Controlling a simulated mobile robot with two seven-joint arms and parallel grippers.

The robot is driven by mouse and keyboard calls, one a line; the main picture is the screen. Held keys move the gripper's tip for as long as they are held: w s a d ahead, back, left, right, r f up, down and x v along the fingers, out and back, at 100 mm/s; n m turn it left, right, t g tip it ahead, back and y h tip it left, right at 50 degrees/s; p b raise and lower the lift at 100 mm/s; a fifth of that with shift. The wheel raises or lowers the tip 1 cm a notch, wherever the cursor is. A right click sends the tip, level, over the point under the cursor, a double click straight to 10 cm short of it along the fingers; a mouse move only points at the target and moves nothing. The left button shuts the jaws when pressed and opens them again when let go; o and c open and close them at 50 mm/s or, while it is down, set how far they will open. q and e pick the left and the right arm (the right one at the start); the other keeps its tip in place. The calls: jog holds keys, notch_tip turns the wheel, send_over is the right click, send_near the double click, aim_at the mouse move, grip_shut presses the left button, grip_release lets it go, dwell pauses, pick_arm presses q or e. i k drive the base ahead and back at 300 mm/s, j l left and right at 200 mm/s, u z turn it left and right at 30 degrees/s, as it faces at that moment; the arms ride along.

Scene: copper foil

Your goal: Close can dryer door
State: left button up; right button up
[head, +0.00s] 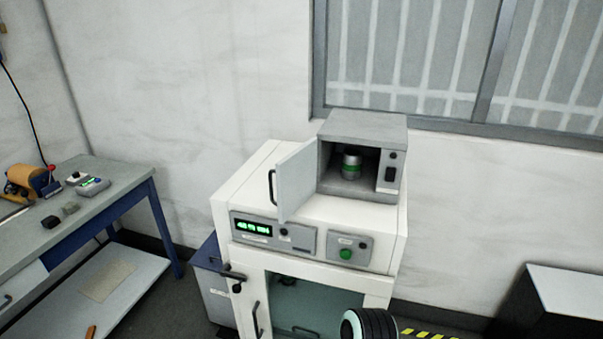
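The can dryer (362,126) is a small grey box on top of a white cabinet. Its door (297,180) stands open, swung out to the left, with a dark handle (272,187) near its free edge. A silver can with a green band (351,166) stands upright inside the dark chamber. A small panel with a dark switch (390,173) is on the dryer's right front. Neither of my grippers shows. A round black and white part (368,324), possibly of my arm, shows at the bottom edge in front of the cabinet.
The white cabinet (255,180) has a green display (254,228), a green button (345,254) and a glass-fronted lower door (305,300). A workbench (120,200) stands at left, a dark-sided box (565,290) at right. A barred window is behind. The space before the dryer's opening looks clear.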

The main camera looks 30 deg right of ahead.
aim_at(296, 173)
jog(key=i+z, duration=0.3)
jog(key=z, duration=0.15)
jog(key=i+j+z, duration=0.2)
jog(key=z, duration=0.25)
jog(key=i+j+z, duration=0.3)
jog(key=z, duration=0.15)
jog(key=i+j+z, duration=0.2)
jog(key=j+z, duration=0.25)
jog(key=i+j+z, duration=0.15)
jog(key=z, duration=0.35)
jog(key=k+j+z, duration=0.3)
jog(key=k+j+u, duration=0.25)
jog(key=j, duration=0.3)
jog(key=k+j+u, duration=0.1)
jog(key=i+l, duration=0.1)
jog(key=i, duration=0.25)
